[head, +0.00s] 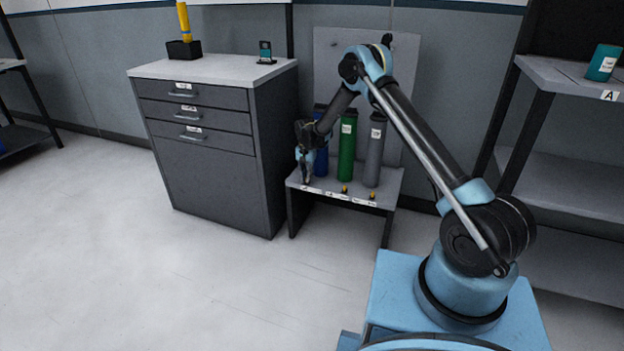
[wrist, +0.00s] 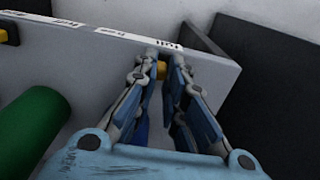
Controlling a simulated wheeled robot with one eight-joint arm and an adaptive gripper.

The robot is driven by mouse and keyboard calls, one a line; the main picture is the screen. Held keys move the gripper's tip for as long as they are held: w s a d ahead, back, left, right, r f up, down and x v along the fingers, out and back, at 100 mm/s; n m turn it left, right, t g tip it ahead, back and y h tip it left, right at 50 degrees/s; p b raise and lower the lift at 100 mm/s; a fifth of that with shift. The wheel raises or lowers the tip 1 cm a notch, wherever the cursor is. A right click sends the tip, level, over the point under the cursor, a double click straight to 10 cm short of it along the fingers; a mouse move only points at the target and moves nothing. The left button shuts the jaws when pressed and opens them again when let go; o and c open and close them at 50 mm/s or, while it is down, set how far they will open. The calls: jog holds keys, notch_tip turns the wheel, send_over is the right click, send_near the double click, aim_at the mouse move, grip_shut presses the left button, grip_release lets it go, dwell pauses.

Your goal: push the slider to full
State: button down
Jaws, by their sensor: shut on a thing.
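The low grey stand (head: 345,206) has a strip of white labels along its front edge. My gripper (head: 306,180) reaches down at the stand's left front corner. In the wrist view my gripper (wrist: 167,68) has its fingers shut around a small yellow slider knob (wrist: 161,70), beside the endmost label (wrist: 168,45). The fingers hide most of this knob, and its exact setting cannot be read. Other yellow knobs show farther along the edge, such as the middle one (head: 345,189).
Blue (head: 321,160), green (head: 347,150) and grey (head: 375,155) cylinders stand upright on the stand, close behind my gripper. A grey drawer cabinet (head: 215,140) stands to the left. A shelf (head: 570,85) is at right. The floor in front is clear.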

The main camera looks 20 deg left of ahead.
jog(key=c, duration=1.6)
grip_release()
jog(key=shift+a, duration=0.35)
jog(key=shift+c, duration=0.2)
jog(key=shift+d, duration=0.1)
notch_tip(320, 180, up, 12)
